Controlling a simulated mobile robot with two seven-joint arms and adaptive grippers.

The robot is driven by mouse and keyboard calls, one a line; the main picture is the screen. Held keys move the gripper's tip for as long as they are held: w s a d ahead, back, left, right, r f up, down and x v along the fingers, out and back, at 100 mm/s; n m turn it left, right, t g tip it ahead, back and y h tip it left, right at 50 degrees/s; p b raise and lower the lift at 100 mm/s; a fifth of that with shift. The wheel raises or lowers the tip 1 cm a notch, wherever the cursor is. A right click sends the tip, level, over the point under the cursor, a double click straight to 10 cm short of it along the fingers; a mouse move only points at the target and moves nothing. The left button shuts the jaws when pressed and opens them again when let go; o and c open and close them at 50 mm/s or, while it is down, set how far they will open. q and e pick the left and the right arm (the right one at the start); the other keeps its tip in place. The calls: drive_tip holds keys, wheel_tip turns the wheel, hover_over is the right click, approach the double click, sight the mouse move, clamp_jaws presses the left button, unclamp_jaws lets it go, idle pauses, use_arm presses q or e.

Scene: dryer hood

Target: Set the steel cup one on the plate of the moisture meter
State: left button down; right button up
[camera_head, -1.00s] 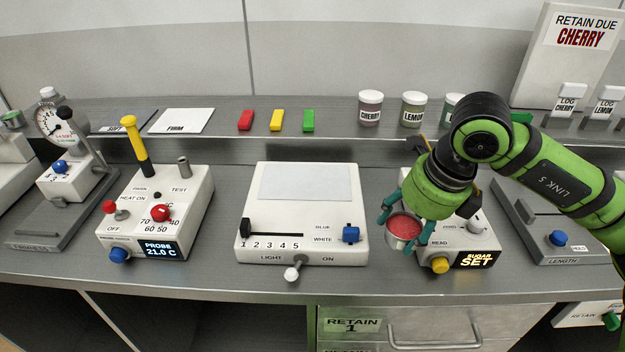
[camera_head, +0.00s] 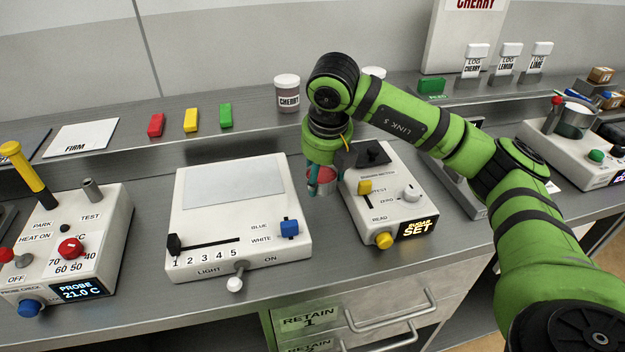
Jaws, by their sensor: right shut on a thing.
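My right gripper (camera_head: 318,184) points down and is shut on a small steel cup (camera_head: 323,190) with red contents. The cup shows only in part behind the fingers. They are between the white light box and the white sugar meter (camera_head: 390,195); I cannot tell how far above the bench the cup is. A white instrument (camera_head: 590,158) with a round steel part on top stands at the far right, partly cut off. No readable label shows which instrument is the moisture meter. My left gripper is not in view.
The light box (camera_head: 240,220) stands left of the cup and the probe unit (camera_head: 75,245) at the far left. A cherry jar (camera_head: 288,93) and coloured blocks sit on the back shelf. My right arm covers much of the bench at right.

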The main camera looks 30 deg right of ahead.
sight(317, 200)
drive_tip(key=shift+w+d+f, duration=0.1)
drive_tip(key=shift+w+f, duration=0.2)
drive_tip(key=shift+w, duration=0.2)
drive_tip(key=shift+w+f, duration=0.25)
drive_tip(key=shift+w, duration=0.25)
drive_tip(key=shift+w+f, duration=0.1)
drive_tip(key=shift+f, duration=0.15)
wheel_tip(317, 200, down, 3)
drive_tip(key=shift+f+p, duration=0.2)
drive_tip(key=shift+p, duration=0.5)
drive_tip(key=shift+f, duration=0.15)
drive_tip(key=shift+f, duration=0.2)
drive_tip(key=o, duration=0.9)
drive_tip(key=shift+r, duration=0.1)
